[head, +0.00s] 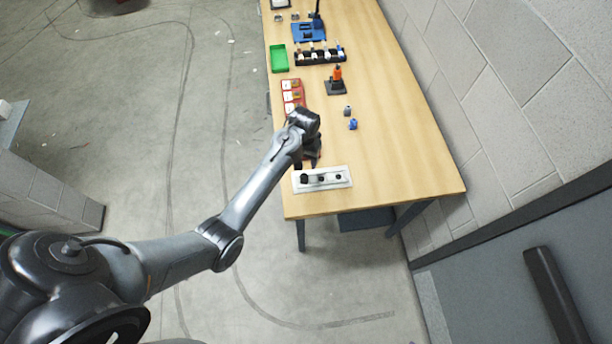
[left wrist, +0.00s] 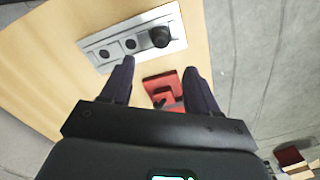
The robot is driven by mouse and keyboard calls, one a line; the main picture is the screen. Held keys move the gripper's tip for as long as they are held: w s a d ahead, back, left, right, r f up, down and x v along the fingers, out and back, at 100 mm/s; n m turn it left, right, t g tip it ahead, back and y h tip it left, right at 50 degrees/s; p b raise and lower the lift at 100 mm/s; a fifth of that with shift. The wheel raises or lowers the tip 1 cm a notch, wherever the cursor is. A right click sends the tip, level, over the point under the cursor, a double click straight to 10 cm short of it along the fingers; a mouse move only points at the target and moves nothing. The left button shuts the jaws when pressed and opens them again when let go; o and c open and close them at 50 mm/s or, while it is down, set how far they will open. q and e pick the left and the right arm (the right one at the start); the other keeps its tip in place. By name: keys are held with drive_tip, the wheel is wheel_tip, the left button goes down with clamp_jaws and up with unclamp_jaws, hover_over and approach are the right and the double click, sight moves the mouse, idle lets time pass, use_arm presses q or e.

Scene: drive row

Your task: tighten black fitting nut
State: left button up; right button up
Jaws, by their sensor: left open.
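A white panel (head: 338,184) with several black round fittings lies near the table's front left corner. It also shows at the top of the left wrist view (left wrist: 145,25). The largest black fitting (left wrist: 159,37), at the panel's end by the table edge, looks like the fitting nut; in the head view it is the leftmost one (head: 304,179). My left gripper (head: 312,157) is above the table just behind the panel, partly hidden by its own wrist. In the left wrist view its fingers (left wrist: 159,66) are apart and empty, with the panel beyond their tips.
A red piece (left wrist: 160,85) shows between the fingers, below them. On the wooden table (head: 400,170), a red tray (head: 292,91), green tray (head: 279,58), orange-black tool (head: 337,78) and small blue parts (head: 353,124) stand farther back. The table's front right is clear.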

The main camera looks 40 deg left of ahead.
sight(304, 175)
use_arm(q)
wheel_tip(304, 175, down, 10)
drive_tip(key=shift+s+f, duration=0.1)
idle(0.4)
